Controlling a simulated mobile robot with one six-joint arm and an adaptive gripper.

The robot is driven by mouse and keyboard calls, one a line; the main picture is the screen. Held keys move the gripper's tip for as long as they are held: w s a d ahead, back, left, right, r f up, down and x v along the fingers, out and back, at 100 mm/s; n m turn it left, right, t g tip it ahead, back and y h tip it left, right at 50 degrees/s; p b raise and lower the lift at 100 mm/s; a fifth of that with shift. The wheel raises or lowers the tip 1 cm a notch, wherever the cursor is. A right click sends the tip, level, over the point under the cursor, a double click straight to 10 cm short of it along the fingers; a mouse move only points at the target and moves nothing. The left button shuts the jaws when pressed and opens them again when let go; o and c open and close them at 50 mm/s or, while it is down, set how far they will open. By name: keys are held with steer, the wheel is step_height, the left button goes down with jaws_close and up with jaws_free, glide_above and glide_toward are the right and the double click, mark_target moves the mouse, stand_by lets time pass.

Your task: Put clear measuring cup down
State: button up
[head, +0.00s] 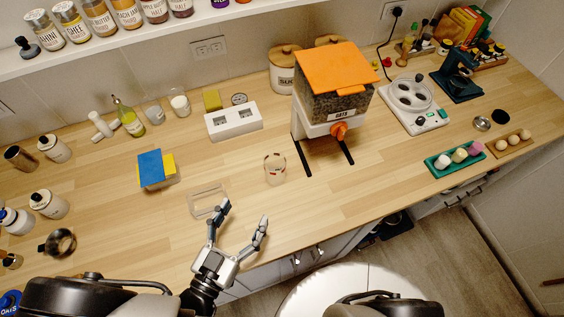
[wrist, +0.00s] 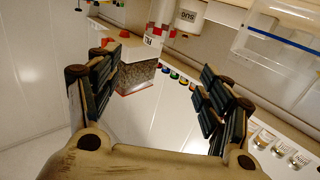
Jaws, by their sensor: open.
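The clear measuring cup (head: 275,169) has small red markings and stands upright on the wooden counter, left of the oats dispenser, in the head view. My gripper (head: 242,216) is open and empty near the counter's front edge. It is nearer to me than the cup and a little to its left, apart from it. In the wrist view the open fingers of my gripper (wrist: 160,88) have nothing between them. I cannot make out the cup in that view.
The oats dispenser (head: 335,90) with an orange lid stands right of the cup. A clear rectangular tray (head: 207,202) lies left of my gripper. A white two-slot block (head: 233,121) and a blue-yellow box (head: 152,169) stand farther back. The counter (head: 330,205) right of my gripper is bare.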

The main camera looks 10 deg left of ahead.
mark_target(270, 169)
steer(key=b+x, duration=0.2)
steer(key=x, duration=1.5)
steer(key=shift+w+d, duration=0.1)
steer(key=shift+d, duration=0.1)
steer(key=shift+c, duration=0.3)
steer(key=c, duration=1.1)
